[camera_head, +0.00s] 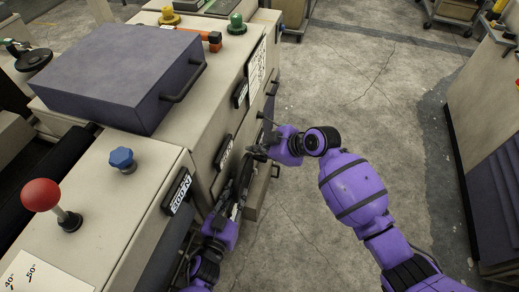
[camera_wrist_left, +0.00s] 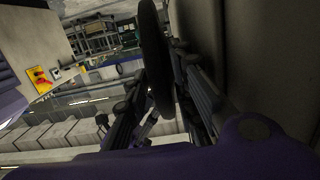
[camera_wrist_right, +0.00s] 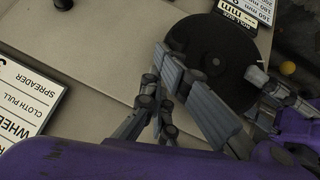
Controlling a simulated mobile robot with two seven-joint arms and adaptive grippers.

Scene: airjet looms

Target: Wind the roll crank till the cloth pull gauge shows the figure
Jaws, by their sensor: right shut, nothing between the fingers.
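A dark round wheel (camera_wrist_right: 215,55) with a centre hub stands on the machine's side in the right wrist view. A dark disc (camera_wrist_left: 155,55) shows edge-on between my left fingers in the left wrist view; I cannot tell whether they clamp it. My left gripper (camera_head: 236,185) is low beside the machine's side. My right gripper (camera_head: 258,149) is shut and empty, just above it; its fingers (camera_wrist_right: 172,85) overlap the wheel in the right wrist view, contact unclear. A black plate (camera_head: 177,191) appears to read 300 N. I cannot make out a gauge pointer.
A cloth pull spreader label (camera_wrist_right: 25,95) is on the side panel. Floor (camera_head: 370,80) to the right is open.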

